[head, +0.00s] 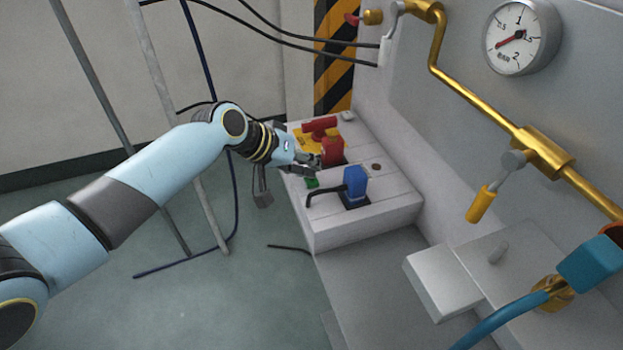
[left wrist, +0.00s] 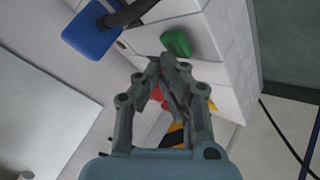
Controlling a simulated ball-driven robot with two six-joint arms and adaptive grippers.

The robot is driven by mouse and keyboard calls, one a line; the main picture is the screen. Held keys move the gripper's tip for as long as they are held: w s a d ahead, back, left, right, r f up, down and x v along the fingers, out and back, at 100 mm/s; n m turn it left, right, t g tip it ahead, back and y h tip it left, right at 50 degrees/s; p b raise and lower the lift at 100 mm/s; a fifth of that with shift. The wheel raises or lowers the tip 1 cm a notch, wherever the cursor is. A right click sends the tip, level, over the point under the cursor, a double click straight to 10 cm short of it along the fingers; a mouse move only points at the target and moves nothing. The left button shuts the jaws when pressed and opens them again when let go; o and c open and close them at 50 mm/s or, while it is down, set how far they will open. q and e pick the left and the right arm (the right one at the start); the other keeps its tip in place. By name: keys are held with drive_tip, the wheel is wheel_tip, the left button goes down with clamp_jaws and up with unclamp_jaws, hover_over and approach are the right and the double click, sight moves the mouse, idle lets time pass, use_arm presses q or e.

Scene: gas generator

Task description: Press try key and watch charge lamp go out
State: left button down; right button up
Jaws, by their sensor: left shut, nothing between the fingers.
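A small green key (head: 311,183) sits on top of the light grey control box (head: 370,223), near its left edge; it also shows in the left wrist view (left wrist: 176,42). I cannot read any label on it. A small round dark red spot, perhaps the lamp (head: 376,167), is on the box top to the right; it looks dull, not glowing. My left gripper (head: 312,166) is shut and empty, just behind the green key in the head view. In the left wrist view, its fingertips (left wrist: 165,62) are close to the key; I cannot tell whether they touch. My right gripper is out of view.
A blue plug (head: 355,181) with a black cable stands on the box beside the key. A red handle (head: 320,124) on a yellow plate and a red block (head: 332,152) are close behind my gripper. Brass pipes (head: 470,92) and a gauge (head: 522,38) are at right.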

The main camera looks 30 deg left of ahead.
use_arm(q)
drive_tip(key=shift+f+b, duration=0.3)
drive_tip(key=shift+f, duration=0.2)
idle(0.6)
drive_tip(key=shift+r, duration=0.15)
drive_tip(key=shift+r+p, duration=0.75)
drive_tip(key=shift+p, duration=0.2)
wheel_tip(320, 180, up, 5)
drive_tip(key=p, duration=0.5)
drive_tip(key=shift+r, duration=0.15)
drive_tip(key=shift+s, duration=0.1)
idle(0.4)
